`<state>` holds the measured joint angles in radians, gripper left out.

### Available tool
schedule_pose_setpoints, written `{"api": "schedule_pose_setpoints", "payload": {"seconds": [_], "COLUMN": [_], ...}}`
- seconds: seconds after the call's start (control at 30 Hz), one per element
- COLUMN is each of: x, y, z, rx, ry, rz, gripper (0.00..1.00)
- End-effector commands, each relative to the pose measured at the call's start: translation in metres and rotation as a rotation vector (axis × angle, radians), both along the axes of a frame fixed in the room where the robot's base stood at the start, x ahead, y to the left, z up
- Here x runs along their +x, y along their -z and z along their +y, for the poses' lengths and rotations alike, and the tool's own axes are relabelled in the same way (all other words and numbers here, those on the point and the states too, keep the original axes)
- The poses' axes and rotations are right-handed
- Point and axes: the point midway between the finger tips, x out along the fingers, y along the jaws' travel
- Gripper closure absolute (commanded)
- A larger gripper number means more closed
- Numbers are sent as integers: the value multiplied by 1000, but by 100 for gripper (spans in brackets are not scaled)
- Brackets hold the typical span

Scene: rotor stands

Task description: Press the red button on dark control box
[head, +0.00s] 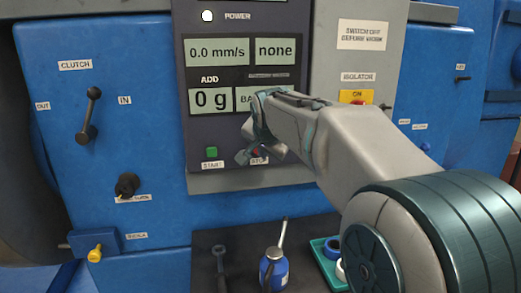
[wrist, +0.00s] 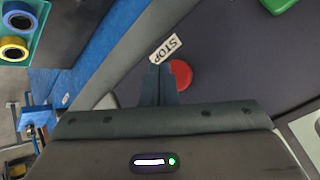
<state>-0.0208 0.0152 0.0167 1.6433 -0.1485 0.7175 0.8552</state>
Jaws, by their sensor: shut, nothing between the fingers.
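The dark control box (head: 232,170) stands upright on the blue machine, with displays, a green START button (head: 211,152) and a STOP label. The red button (wrist: 180,75) shows in the wrist view beside the STOP label (wrist: 166,48). In the head view the red button (head: 256,152) is mostly hidden behind my gripper (head: 246,158). My gripper is shut and empty; in the wrist view its fingertips (wrist: 161,68) overlap the left edge of the red button. I cannot tell whether they touch it.
A yellow and red isolator switch (head: 356,97) is on the grey panel to the right. A clutch lever (head: 88,115) and a black knob (head: 127,185) are to the left. Below stand a blue oil can (head: 273,270) and a teal tray (head: 322,246) with rings.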

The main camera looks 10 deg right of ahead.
Motion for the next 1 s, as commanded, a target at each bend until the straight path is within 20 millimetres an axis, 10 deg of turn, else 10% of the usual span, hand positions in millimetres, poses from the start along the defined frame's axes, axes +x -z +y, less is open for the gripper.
{"api": "schedule_pose_setpoints", "payload": {"seconds": [1.0], "x": [10], "y": [0], "z": [0], "rx": [0], "ry": [0], "rz": [0], "gripper": [100]}}
